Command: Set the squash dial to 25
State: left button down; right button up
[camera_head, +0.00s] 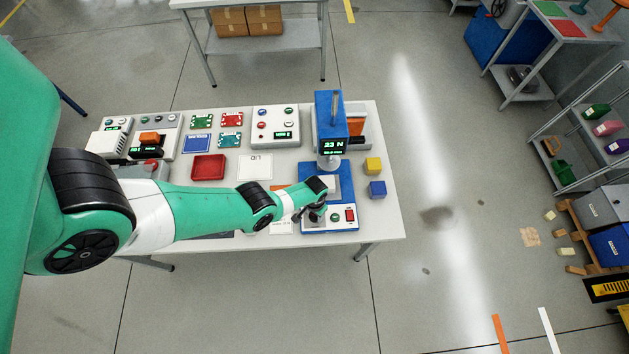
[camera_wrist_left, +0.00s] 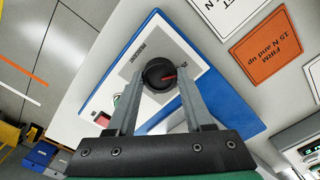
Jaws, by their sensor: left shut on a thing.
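The squash dial (camera_wrist_left: 159,75) is a round black knob with a red pointer line, on a white panel with blue edges. In the wrist view the pointer aims right, towards a small printed mark too small to read surely. My left gripper (camera_wrist_left: 160,88) has one finger on each side of the knob and is shut on it. In the head view my left gripper (camera_head: 316,212) is over the panel (camera_head: 343,226) at the front of the blue press (camera_head: 329,108), hiding most of the dial. The press display (camera_head: 333,146) reads about 23 N. My right gripper is out of view.
A red tray (camera_head: 208,167) and several control boxes stand to the left. A red switch (camera_head: 350,215) is on the panel beside my gripper. An orange card (camera_wrist_left: 266,46) lies near the panel.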

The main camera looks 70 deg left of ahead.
pick_arm(q)
jog(key=shift+n, duration=0.3)
jog(key=shift+c, duration=1.5)
grip_release()
